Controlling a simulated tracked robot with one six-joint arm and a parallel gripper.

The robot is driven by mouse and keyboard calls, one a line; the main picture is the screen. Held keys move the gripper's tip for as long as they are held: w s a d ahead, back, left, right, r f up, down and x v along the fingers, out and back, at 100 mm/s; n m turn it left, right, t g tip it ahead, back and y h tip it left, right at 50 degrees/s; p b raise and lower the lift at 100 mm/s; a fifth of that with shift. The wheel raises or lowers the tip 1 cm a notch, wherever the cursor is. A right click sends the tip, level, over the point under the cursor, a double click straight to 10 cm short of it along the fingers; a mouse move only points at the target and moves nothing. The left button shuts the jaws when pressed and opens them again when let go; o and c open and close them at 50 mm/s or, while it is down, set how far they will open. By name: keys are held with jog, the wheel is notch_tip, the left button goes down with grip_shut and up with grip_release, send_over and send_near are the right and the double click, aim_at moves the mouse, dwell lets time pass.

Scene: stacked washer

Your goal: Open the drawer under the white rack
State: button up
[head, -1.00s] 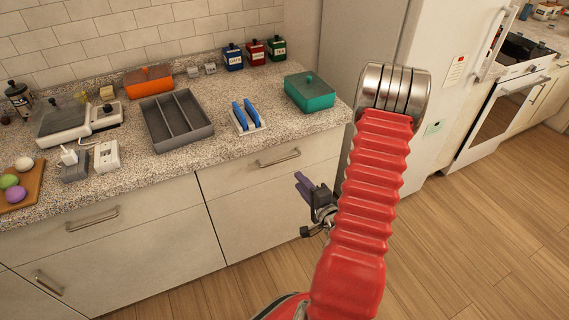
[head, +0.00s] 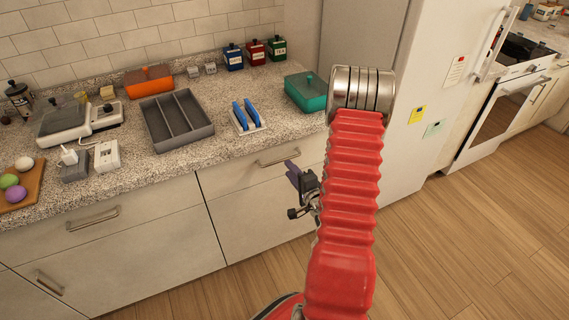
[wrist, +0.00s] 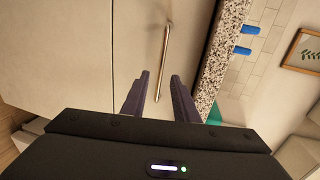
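The white rack (head: 250,127) stands on the counter and holds blue upright pieces (head: 244,112); these blue pieces also show in the wrist view (wrist: 250,29). Below it is the pale drawer front (head: 240,188), shut, with a metal bar handle (head: 278,158). In the wrist view the handle (wrist: 165,50) lies ahead of my gripper (wrist: 159,76), in line with the gap between its two dark purple fingers. The fingers are apart and hold nothing. In the head view my gripper (head: 292,170) is close to the drawer front, just below and right of the handle.
The speckled counter edge (wrist: 222,55) runs close to the right finger in the wrist view. A teal box (head: 306,92) and a grey divided tray (head: 175,120) sit on the counter. The fridge (head: 405,150) is to the right; wooden floor (head: 460,255) is open in front.

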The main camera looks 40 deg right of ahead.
jog(key=x, duration=0.6)
jog(key=shift+c, duration=0.4)
grip_shut()
jog(key=shift+d, duration=0.1)
